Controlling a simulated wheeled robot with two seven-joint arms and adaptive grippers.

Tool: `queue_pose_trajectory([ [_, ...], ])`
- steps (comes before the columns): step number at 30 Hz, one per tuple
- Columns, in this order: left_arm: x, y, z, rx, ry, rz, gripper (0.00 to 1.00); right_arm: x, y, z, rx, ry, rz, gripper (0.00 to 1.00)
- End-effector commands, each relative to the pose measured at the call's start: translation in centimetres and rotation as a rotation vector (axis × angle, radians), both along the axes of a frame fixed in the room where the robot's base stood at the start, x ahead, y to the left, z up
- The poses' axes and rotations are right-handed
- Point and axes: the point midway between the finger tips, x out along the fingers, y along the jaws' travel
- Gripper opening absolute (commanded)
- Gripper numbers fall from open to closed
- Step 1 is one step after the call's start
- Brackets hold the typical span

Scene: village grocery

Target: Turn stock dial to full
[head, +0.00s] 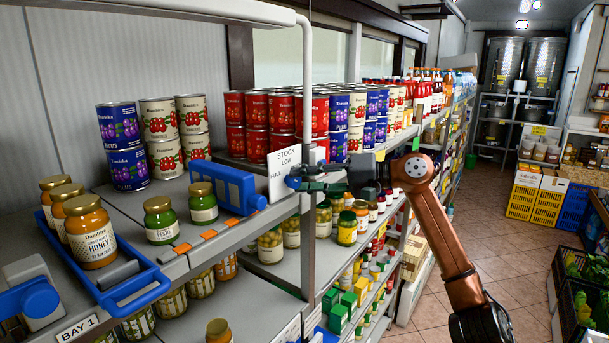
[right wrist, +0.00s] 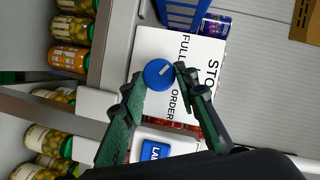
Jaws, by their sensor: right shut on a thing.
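A white sign reading STOCK, LOW and FULL (head: 280,176) is mounted at the shelf front; it also shows in the right wrist view (right wrist: 150,48), where FULL and ORDER are legible. The stock dial is a round blue knob (right wrist: 158,75) with a short white mark. In that view the mark points right and slightly up, between FULL and the finger-covered middle of the sign. My right gripper (head: 293,183) is shut on the knob, one fingertip on each side (right wrist: 159,76). My left gripper is not in view.
Cans stand behind the sign on the upper shelf (head: 215,243). A blue device (head: 228,188) lies left of the sign. Honey jars (head: 90,232) stand in a blue tray (head: 135,284). A shelf post (head: 307,90) rises beside my gripper. The tiled aisle (head: 500,262) is open at right.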

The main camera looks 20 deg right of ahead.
Motion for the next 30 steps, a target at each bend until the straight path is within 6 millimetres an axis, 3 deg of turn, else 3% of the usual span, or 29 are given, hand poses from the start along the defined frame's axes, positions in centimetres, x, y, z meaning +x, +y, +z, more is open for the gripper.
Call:
queue_pose_trajectory([
  [23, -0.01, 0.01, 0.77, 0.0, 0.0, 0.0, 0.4, -0.02, 0.03, 0.1, -0.084, -0.066, -0.001, 0.03],
  [24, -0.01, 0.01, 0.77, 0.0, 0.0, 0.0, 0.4, -0.02, 0.04, 0.1, -0.084, -0.066, -0.001, 0.29],
  [30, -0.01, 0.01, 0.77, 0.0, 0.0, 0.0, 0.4, -0.02, 0.04, 0.09, -0.084, -0.065, -0.001, 0.43],
])
